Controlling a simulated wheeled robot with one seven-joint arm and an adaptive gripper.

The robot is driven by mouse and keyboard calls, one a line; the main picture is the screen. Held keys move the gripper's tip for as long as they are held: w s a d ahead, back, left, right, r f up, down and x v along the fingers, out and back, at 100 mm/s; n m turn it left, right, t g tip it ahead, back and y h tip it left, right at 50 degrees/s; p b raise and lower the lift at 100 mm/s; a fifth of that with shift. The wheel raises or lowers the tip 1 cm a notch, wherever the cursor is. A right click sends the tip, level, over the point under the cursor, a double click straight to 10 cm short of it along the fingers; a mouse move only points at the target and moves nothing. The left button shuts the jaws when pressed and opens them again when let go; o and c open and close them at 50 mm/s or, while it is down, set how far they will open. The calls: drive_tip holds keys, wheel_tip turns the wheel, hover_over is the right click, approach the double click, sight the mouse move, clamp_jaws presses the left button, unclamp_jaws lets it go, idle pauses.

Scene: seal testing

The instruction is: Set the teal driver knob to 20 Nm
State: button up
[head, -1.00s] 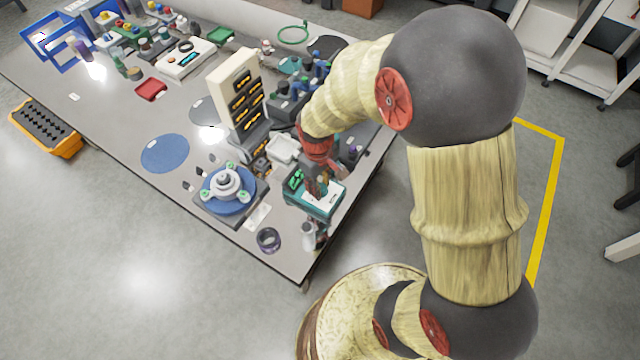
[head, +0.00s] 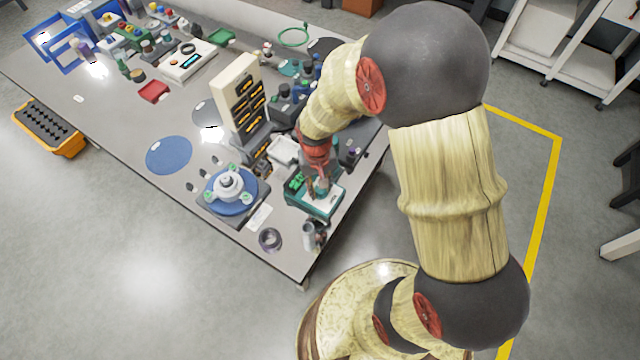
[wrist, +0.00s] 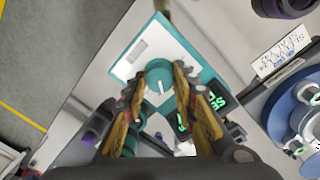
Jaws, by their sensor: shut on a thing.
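The teal driver (head: 328,207) is a teal box with a white top near the table's front corner. It fills the upper middle of the wrist view (wrist: 205,72). Its round teal knob (wrist: 160,86) has a short white pointer line, near upright in the wrist view. My gripper (wrist: 160,76) has one finger on each side of the knob and is shut on it. It also shows above the driver in the head view (head: 321,185). The dark display (wrist: 213,97) with green characters is partly covered by a finger; I cannot read its value.
A round fixture on a blue disc (head: 229,187) stands left of the driver. A dark ring (head: 270,239) and a small grey cylinder (head: 312,235) are near the front edge. A cream rack (head: 237,85) stands behind. Bare table lies at the left front.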

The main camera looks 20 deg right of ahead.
sight(318, 189)
drive_tip(key=shift+m, duration=0.6)
drive_tip(key=o, duration=1.2)
drive_tip(key=shift+c, duration=0.2)
wheel_tip(318, 189, up, 12)
drive_tip(key=shift+a, duration=0.3)
drive_tip(key=s+r+n+t, duration=0.1)
drive_tip(key=s+r+t, duration=0.1)
drive_tip(key=s+r, duration=0.5)
drive_tip(key=s+r+n+t, duration=0.1)
drive_tip(key=s+r+t, duration=0.2)
drive_tip(key=s+r, duration=0.4)
wheel_tip(318, 189, up, 6)
drive_tip(key=shift+d+r+n+t+y, duration=0.1)
drive_tip(key=shift+d+n+t+y, duration=0.2)
drive_tip(key=shift+d+n, duration=0.1)
